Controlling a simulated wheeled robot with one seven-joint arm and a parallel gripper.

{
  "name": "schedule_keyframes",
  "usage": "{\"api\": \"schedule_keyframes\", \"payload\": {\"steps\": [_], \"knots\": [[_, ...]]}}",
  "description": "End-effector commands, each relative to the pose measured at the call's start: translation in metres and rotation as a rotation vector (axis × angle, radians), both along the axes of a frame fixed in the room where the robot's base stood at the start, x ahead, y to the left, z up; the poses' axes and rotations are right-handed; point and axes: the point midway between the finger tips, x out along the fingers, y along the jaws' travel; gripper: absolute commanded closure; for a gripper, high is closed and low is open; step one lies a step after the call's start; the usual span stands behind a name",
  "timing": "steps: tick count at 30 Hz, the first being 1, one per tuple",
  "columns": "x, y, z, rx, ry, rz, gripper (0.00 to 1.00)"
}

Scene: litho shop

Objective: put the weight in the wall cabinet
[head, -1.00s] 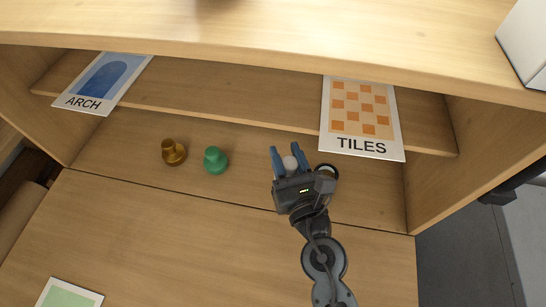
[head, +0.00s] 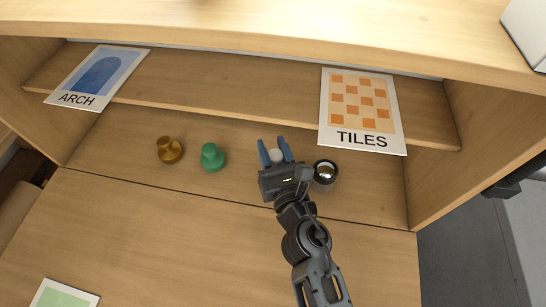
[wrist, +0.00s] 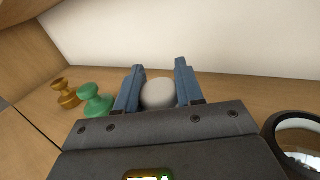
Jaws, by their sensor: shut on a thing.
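My gripper (head: 274,150) is shut on a pale grey, round-topped weight (head: 276,156) inside the wooden shelf unit. In the wrist view the pale weight (wrist: 158,94) sits between the two blue fingers; its lower part is hidden by my gripper's body. I cannot tell whether it touches the board beneath. A brass knobbed weight (head: 170,150) and a green knobbed weight (head: 212,157) stand to the left of my gripper. I cannot tell whether the wooden shelf unit (head: 230,85) is the wall cabinet; no other cabinet shows clearly.
A black-rimmed loupe (head: 325,172) stands close to the right of my gripper. A green card (head: 65,295) lies at the lower left. The front board is mostly clear.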

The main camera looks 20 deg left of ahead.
Motion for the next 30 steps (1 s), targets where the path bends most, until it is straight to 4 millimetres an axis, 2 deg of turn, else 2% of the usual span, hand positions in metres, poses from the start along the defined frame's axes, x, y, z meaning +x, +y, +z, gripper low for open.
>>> {"api": "schedule_keyframes", "payload": {"steps": [1,6,19,20,27,30], "knots": [[0.0,0.0,-0.012,-0.001,-0.001,0.0,1.0],[0.0,0.0,-0.029,0.001,-0.001,0.001,1.0],[0.0,0.0,-0.033,0.001,-0.001,0.0,1.0],[0.0,0.0,-0.032,0.0,0.0,0.0,0.61],[0.0,0.0,-0.031,0.0,0.0,0.0,0.38],[0.0,0.0,-0.031,0.0,0.0,0.0,0.38]]}}
